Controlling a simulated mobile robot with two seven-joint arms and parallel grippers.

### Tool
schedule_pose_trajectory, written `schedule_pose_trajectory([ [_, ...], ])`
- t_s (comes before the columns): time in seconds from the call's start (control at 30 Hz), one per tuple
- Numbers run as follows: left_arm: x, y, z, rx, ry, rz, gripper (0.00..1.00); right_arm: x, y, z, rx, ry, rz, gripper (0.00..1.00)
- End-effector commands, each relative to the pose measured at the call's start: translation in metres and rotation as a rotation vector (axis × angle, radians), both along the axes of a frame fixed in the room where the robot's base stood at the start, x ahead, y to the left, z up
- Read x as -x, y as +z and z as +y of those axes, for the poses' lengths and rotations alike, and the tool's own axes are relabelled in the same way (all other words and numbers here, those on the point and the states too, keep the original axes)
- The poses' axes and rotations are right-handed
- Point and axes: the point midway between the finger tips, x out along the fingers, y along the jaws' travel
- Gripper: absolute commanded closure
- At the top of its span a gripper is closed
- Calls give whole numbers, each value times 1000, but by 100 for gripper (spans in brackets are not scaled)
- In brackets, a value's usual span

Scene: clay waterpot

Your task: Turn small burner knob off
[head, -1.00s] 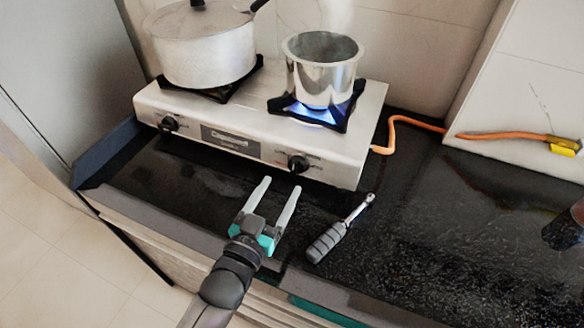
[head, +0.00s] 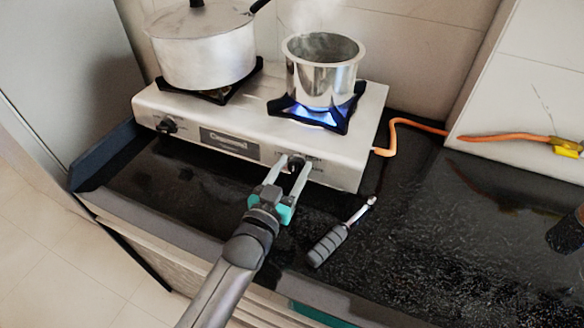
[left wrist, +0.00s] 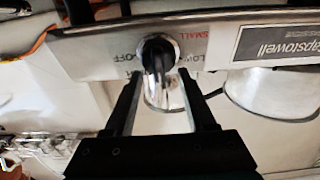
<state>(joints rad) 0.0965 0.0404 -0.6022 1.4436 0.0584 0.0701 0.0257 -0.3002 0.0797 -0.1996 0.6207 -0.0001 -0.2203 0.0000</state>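The small burner knob (head: 296,164) is black and sits at the right end of the stove's front panel. In the left wrist view the knob (left wrist: 158,54) shows close up, with "OFF", "LOW" and "SMALL" lettering around it. My left gripper (head: 292,160) is open, its two fingers pointing at the panel, one at each side of the knob in the head view. In the left wrist view the fingertips (left wrist: 160,80) lie just below the knob, apart from each other with nothing between them. A blue flame (head: 316,115) burns under the steel pot (head: 322,75).
The stove (head: 250,125) also bears a lidded pot (head: 203,50) on its left burner, with another knob (head: 167,126) below. An orange hose (head: 398,125) runs right. A grey-handled tool (head: 327,245) lies near my left gripper. The right counter (head: 440,245) is mostly clear.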

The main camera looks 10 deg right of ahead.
Motion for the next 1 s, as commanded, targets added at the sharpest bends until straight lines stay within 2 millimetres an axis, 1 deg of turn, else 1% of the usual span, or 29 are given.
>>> schedule_pose_trajectory([
  [0.03,0,0,0,0,0,0,51,0,0,0,0,0,0,31],
  [0.07,0,0,0,0,0,0,54,0,0,0,0,0,0,31],
  [0.47,0,-1,0,-2,0,2,99,0,0,0,0,0,0,31],
  [0.83,1,-4,1,-11,-1,4,100,0,0,0,0,0,0,31],
  [1.0,2,-4,0,-48,-11,-18,100,0,3,0,0,0,0,31],
])
